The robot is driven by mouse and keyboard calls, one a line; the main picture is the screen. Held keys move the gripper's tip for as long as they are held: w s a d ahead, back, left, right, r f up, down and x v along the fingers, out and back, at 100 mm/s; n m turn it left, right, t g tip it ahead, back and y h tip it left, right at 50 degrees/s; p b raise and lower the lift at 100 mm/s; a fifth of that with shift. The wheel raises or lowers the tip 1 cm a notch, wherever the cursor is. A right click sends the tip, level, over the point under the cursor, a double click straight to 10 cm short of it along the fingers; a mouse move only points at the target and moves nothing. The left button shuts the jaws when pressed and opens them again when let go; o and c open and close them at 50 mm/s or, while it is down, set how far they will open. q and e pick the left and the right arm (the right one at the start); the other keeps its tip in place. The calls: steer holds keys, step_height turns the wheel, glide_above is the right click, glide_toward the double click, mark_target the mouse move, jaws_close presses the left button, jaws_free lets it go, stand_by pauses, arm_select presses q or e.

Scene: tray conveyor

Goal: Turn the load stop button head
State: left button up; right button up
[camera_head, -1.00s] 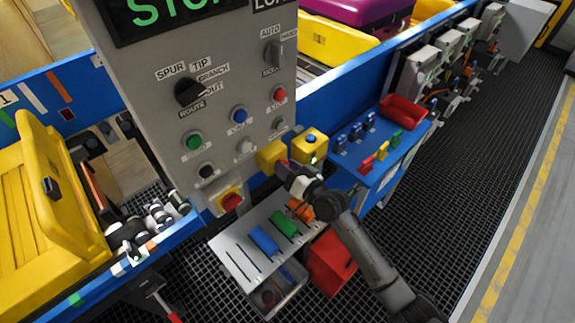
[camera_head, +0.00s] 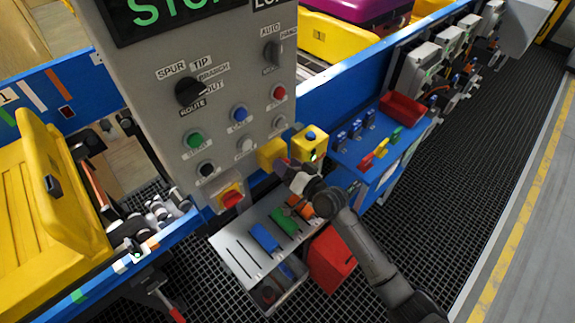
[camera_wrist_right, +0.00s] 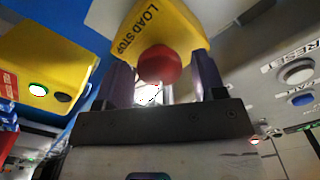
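The load stop box (camera_head: 268,154) is a small yellow box on the right edge of the grey control panel; its red head is hidden in the head view. In the right wrist view, the yellow box (camera_wrist_right: 150,22) reads LOAD STOP and its round red button head (camera_wrist_right: 159,64) faces my right gripper (camera_wrist_right: 163,78). The purple fingers are open, one on each side of the red head, with visible gaps beside it. In the head view my right gripper (camera_head: 286,169) is right at the box. My left gripper is not in view.
The grey panel (camera_head: 235,85) carries several knobs and buttons, with a red-and-yellow switch (camera_head: 231,196) low down. Below is a tray with blue and green pieces (camera_head: 265,238) and a red bin (camera_head: 330,258).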

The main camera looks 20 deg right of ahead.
steer(key=shift+o, duration=0.3)
steer(key=v, duration=1.4)
steer(key=shift+p, duration=0.45)
steer(key=shift+a, duration=0.1)
steer(key=shift+w, duration=0.1)
